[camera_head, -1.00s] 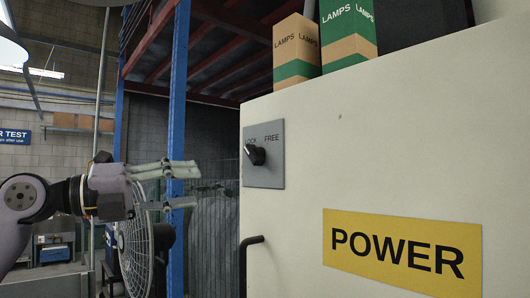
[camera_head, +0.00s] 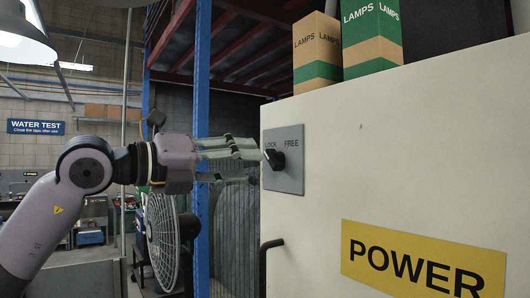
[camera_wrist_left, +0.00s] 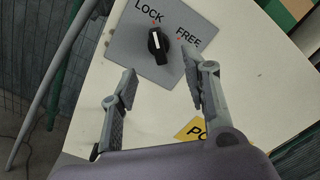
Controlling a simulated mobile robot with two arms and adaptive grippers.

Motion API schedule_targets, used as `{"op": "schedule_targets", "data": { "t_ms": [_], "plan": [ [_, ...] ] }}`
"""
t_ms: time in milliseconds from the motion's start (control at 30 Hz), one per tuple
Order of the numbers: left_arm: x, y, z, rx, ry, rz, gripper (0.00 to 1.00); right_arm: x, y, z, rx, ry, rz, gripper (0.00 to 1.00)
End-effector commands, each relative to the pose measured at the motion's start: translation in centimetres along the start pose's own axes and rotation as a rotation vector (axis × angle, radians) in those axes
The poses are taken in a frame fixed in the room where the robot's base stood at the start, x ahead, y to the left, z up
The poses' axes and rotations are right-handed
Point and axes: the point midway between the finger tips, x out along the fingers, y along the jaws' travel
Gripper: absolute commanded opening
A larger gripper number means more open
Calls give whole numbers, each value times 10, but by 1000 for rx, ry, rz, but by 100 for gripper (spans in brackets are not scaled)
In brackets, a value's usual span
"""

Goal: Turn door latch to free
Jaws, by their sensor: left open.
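The door latch is a black knob (camera_head: 273,159) on a grey plate (camera_head: 284,178) marked LOCK and FREE, fixed to the pale cabinet door (camera_head: 400,150). The wrist view shows the knob (camera_wrist_left: 157,45) with its white pointer line toward LOCK. My left gripper (camera_head: 245,164) is open and empty, just left of the plate in the head view. In the wrist view its two fingers (camera_wrist_left: 160,82) are spread apart, with the knob beyond the gap between them. They appear not to touch it. My right gripper does not show.
A dark door handle (camera_head: 265,262) sticks out below the plate. Boxes marked LAMPS (camera_head: 317,52) stand on top of the cabinet. A fan (camera_head: 163,243) and a blue post (camera_head: 202,100) are behind my left arm.

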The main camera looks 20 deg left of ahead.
Motion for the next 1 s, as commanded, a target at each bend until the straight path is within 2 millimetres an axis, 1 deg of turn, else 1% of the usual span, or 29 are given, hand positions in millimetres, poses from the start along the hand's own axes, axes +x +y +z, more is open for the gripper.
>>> {"op": "schedule_targets", "data": {
  "t_ms": [33,100,200,333,500,700,1000],
  "plan": [
    [12,-3,2,-2,3,1,43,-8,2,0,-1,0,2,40],
    [24,-2,2,-3,3,1,43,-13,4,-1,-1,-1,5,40],
    [40,-2,2,-2,2,0,43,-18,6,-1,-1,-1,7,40],
    [52,-1,1,-2,1,0,43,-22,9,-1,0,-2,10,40],
    [58,1,0,-1,0,1,43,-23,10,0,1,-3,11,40],
    [58,1,0,-1,0,1,43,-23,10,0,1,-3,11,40],
    [57,1,0,-1,0,1,24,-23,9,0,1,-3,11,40]
  ]
}}
